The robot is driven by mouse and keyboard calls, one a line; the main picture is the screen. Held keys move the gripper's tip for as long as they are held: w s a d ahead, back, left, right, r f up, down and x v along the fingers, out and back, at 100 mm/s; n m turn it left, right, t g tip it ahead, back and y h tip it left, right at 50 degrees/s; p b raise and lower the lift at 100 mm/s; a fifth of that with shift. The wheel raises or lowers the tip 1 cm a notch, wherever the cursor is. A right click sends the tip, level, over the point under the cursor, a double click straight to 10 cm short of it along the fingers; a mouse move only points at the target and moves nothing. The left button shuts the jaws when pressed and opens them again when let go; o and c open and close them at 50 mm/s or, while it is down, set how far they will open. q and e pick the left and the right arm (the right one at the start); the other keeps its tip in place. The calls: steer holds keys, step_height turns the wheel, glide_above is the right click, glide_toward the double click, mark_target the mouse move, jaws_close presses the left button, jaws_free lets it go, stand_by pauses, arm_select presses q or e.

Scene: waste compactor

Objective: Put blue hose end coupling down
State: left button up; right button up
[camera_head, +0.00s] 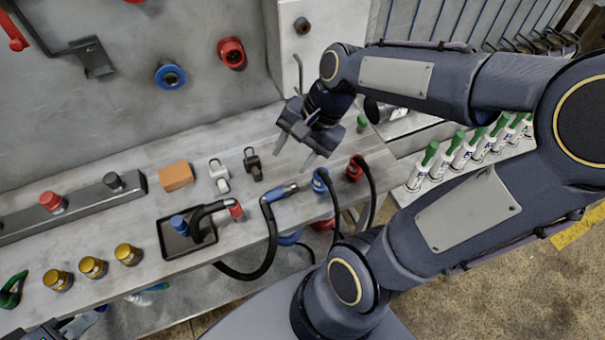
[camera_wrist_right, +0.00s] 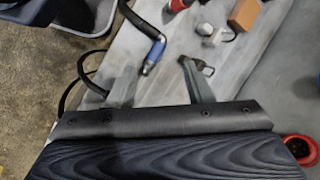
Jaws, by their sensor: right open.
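The blue hose end coupling (camera_head: 285,192), with a metal tip and a black hose curving from it, lies on the grey bench near its front edge. In the right wrist view, the blue coupling (camera_wrist_right: 153,53) shows between and beyond the finger tips. My right gripper (camera_head: 297,153) is open and empty, above the bench and behind the coupling, apart from it. Its two spread fingers also show in the wrist view (camera_wrist_right: 154,68). A dark part of my left gripper (camera_head: 45,331) shows at the bottom left edge; its fingers are not clear.
Another blue coupling (camera_head: 320,180) and a red coupling (camera_head: 354,168) stand at the bench's front edge. A black tray (camera_head: 178,246) holds a blue-capped black pipe fitting. An orange block (camera_head: 176,176) and two small latches sit behind. Green-topped white bottles (camera_head: 430,155) line the right.

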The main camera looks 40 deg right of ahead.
steer(key=s+a+r+n+t, duration=0.2)
steer(key=s+n, duration=0.5)
steer(key=n, duration=0.4)
steer(key=shift+s+a+t+h, duration=0.35)
steer(key=shift+a+t, duration=0.25)
steer(key=shift+t, duration=0.1)
steer(key=shift+r, duration=0.1)
